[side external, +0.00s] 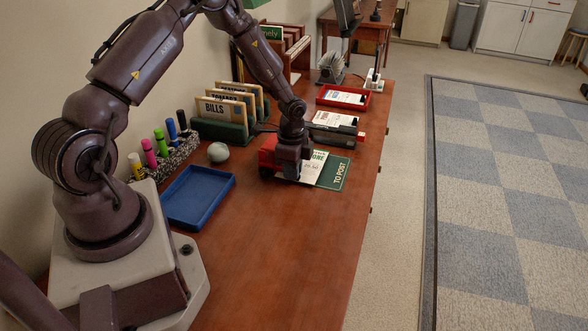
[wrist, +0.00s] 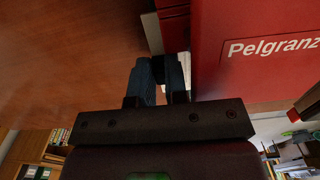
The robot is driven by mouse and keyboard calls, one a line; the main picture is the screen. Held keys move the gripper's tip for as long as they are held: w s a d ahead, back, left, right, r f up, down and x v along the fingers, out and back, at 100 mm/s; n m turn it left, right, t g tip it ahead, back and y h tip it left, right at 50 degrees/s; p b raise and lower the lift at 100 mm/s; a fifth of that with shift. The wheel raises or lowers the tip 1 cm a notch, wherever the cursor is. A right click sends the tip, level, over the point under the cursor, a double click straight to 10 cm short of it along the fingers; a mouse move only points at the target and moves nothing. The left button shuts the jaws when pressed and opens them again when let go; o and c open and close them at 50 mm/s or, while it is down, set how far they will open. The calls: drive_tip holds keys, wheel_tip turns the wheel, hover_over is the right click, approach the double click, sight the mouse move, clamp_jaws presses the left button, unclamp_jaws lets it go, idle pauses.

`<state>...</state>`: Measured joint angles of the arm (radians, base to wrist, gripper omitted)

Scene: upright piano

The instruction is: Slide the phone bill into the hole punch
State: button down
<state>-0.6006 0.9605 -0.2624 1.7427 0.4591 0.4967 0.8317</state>
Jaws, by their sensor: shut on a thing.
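The phone bill (side external: 316,164) is a white sheet with "ONE" and a price showing in the side view. It is beside my wrist and overlaps a green "TO POST" mat (side external: 334,176). My gripper (side external: 277,166) is low over the desk and covers part of the bill. In the wrist view my gripper (wrist: 163,68) is shut on a thin thing, apparently the bill's edge; the contact is mostly hidden. A red body marked "Pelgranz", apparently the hole punch (wrist: 255,75), is close on the right; it also shows left of my gripper in the side view (side external: 267,152).
A blue tray (side external: 198,196), a grey round object (side external: 218,152) and a pen holder (side external: 166,160) stand to the left. A green file rack (side external: 220,130) is behind. A black device (side external: 333,134) and a red tray (side external: 343,97) are farther along. The front desk is clear.

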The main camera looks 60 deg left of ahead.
drive_tip(key=c, duration=0.6)
unclamp_jaws()
drive_tip(key=shift+a, duration=0.1)
drive_tip(key=shift+r, duration=3.5)
